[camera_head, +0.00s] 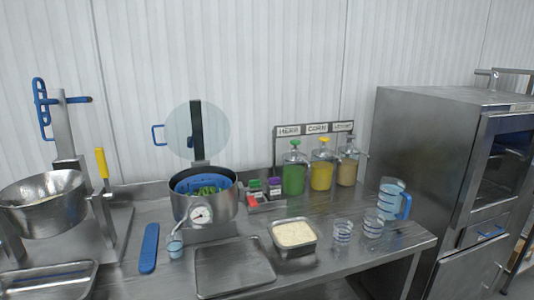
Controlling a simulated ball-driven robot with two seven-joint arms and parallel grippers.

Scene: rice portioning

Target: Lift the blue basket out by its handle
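The blue basket (184,186) sits inside a steel pot (207,212) with a dial on its front, left of the middle of the counter. Green pieces lie in the basket. Neither of my grippers is in view.
A steel bowl (42,205) on a stand is at the left. A blue flat tool (149,248), a small cup (175,249) and a flat tray (234,268) lie before the pot. Dispenser bottles (294,176) and a container of rice (294,235) are to its right.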

